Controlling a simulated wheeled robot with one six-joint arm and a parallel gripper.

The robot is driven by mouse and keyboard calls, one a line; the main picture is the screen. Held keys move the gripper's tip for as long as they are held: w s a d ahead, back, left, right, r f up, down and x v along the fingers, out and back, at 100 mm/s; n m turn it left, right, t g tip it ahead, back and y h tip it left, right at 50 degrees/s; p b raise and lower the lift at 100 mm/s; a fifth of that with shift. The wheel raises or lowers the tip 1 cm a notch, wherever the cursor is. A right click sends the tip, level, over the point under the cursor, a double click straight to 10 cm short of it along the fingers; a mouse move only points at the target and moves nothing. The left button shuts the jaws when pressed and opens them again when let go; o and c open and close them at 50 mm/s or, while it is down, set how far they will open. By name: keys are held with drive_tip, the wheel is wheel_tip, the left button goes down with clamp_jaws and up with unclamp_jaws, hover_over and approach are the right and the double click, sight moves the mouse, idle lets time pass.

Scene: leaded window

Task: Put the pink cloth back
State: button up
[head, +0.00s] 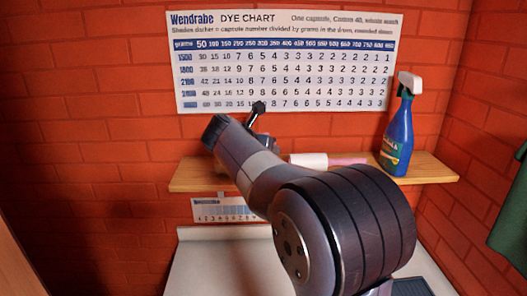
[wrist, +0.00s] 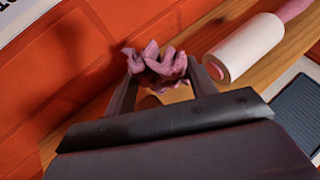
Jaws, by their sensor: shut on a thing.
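The pink cloth (wrist: 155,62) is a small crumpled bundle between the two fingers of my gripper (wrist: 160,78) in the wrist view. My gripper is shut on it, above the wooden shelf (wrist: 192,55) and near the brick wall. In the head view my arm hides the cloth and most of my gripper; one dark finger (head: 257,109) shows in front of the chart's lower edge. The shelf also shows in the head view (head: 427,167). I cannot tell whether the cloth touches anything besides the fingers.
A white roll (head: 308,160) with a pink length beside it lies on the shelf, right of my gripper. A blue spray bottle (head: 397,135) stands farther right. The dye chart (head: 290,60) hangs behind. A green cloth (head: 511,215) hangs at the far right.

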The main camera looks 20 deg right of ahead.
drive_tip(key=shift+f, duration=0.4)
drive_tip(key=shift+f, duration=0.15)
drive_tip(key=o, duration=0.9)
